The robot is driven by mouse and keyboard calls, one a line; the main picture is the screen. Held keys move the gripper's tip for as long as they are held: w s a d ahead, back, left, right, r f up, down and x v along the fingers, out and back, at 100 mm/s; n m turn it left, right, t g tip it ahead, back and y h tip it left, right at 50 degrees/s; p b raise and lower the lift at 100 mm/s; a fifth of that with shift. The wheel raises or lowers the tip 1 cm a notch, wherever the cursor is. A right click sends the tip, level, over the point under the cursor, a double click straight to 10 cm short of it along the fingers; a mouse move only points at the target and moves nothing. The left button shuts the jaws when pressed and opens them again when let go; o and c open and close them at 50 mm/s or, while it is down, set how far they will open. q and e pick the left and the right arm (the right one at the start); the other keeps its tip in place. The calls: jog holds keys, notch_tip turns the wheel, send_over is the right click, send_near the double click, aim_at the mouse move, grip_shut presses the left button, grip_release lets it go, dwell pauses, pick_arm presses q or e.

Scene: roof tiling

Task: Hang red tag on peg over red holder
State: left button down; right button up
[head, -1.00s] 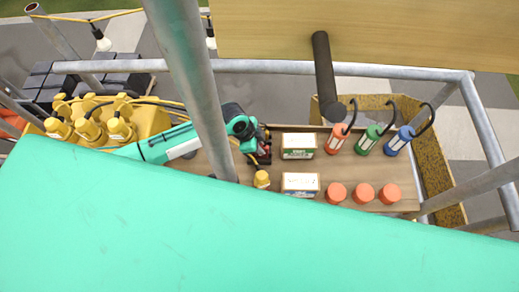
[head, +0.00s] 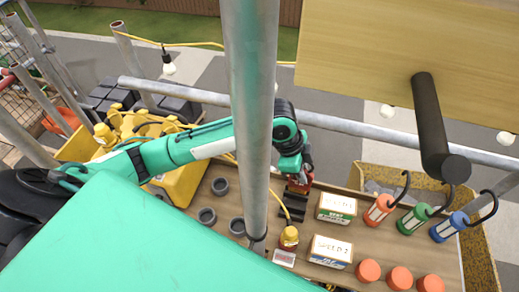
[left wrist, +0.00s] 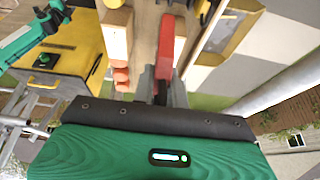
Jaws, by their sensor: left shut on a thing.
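My left gripper (head: 300,184) is over the wooden shelf, left of two small white-topped boxes. It is shut on a red piece, likely the red tag (left wrist: 166,45), which shows long and narrow between the fingers in the left wrist view. In the head view only a little red shows at the fingers. A red holder-like cylinder (head: 379,209) with a white label and black hook stands at the right on the shelf. Green (head: 413,219) and blue (head: 449,227) ones stand right of it. A thick dark peg (head: 429,120) sticks out from the wooden board above. My right gripper is not in view.
A grey scaffold pole (head: 250,110) stands upright close to my left gripper. A rail (head: 350,126) runs behind the shelf (head: 225,228). A large wooden board (head: 385,40) hangs above.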

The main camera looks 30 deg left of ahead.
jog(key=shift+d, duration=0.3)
